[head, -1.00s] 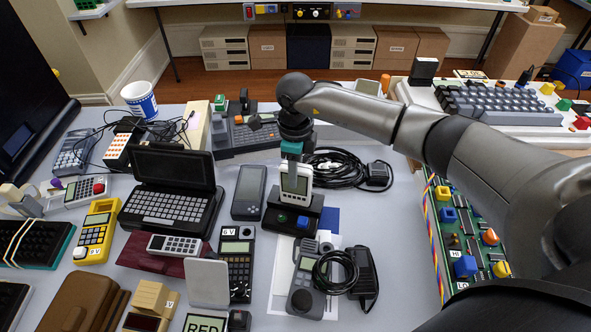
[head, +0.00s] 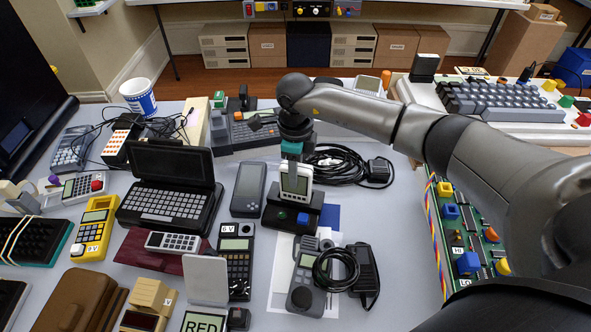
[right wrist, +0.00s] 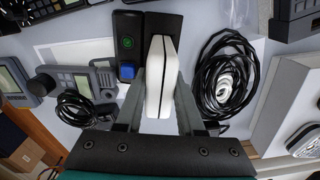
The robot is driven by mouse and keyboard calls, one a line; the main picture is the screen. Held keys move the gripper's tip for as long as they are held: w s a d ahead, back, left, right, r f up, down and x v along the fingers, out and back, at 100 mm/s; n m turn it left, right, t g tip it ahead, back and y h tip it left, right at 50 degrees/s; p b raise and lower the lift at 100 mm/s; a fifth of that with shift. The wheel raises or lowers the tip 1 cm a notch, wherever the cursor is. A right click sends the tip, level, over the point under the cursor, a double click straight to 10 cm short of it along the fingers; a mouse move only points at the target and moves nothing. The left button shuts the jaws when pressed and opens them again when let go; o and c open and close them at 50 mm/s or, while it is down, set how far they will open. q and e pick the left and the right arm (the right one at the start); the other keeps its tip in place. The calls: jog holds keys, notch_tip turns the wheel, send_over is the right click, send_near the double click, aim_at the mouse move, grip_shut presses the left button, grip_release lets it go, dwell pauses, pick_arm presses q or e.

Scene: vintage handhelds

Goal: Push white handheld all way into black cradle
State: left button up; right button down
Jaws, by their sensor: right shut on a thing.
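The white handheld (head: 297,186) stands upright with its grey screen facing me, at the back part of the black cradle (head: 279,226). Its lower end meets the cradle, but I cannot tell how deep it sits. The cradle has a green and a blue button on its front. My right gripper (head: 293,166) reaches down from above and is shut on the upper part of the handheld. In the right wrist view the handheld (right wrist: 161,72) is edge-on between the two fingers, with the cradle (right wrist: 128,24) beyond it. My left gripper is not in view.
A grey handheld (head: 249,189) lies close left of the cradle. A coiled black cable (head: 334,170) lies behind to the right. A meter with a cord (head: 305,294) lies in front. Bare grey table (head: 405,215) shows right of the cradle.

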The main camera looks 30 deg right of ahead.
jog(key=shift+f+b, duration=0.35)
jog(key=shift+f, duration=0.1)
jog(key=shift+c, duration=2.2)
grip_release()
notch_tip(320, 180, up, 15)
jog(key=p, duration=0.1)
jog(key=shift+p, duration=0.4)
jog(key=shift+s, duration=0.1)
